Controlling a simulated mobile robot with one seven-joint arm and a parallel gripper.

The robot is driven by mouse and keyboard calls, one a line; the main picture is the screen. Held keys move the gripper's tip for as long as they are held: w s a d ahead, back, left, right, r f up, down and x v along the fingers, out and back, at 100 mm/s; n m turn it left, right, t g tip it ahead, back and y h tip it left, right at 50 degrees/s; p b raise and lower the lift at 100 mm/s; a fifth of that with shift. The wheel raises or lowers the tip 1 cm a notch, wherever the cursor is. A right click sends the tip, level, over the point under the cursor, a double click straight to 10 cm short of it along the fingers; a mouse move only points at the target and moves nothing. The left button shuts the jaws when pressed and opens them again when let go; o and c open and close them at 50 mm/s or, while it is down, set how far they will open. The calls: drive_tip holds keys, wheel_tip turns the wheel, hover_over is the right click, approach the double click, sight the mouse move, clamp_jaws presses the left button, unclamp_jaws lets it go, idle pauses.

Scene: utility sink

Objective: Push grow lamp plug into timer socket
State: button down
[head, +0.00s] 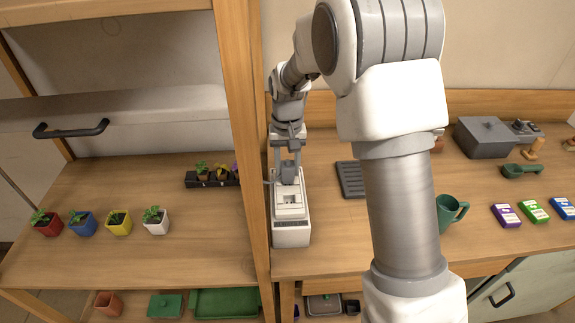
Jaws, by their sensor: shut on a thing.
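The timer (291,236) is a white box on the wooden bench, just right of the wooden post. A recessed socket area (291,199) shows on its upper face. My gripper (289,174) points down over the far part of the timer. It is shut on a small grey piece, the plug (289,177), which sits between the fingertips. The plug is small here, and I cannot tell whether it touches the timer. A short stretch of what looks like a cord shows left of the fingers.
The wooden post (240,130) stands close left of the timer. A dark grey tray (351,179) lies to the right, partly behind my arm. Potted plants (119,222) stand on the left shelf.

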sight(288, 164)
drive_tip(key=shift+f+b, duration=0.45)
drive_tip(key=shift+f, duration=0.35)
drive_tip(key=shift+c, duration=1.8)
unclamp_jaws()
drive_tip(key=shift+r, duration=0.1)
wheel_tip(288, 164, up, 17)
drive_tip(key=shift+r+p, duration=0.2)
drive_tip(key=shift+p, duration=0.25)
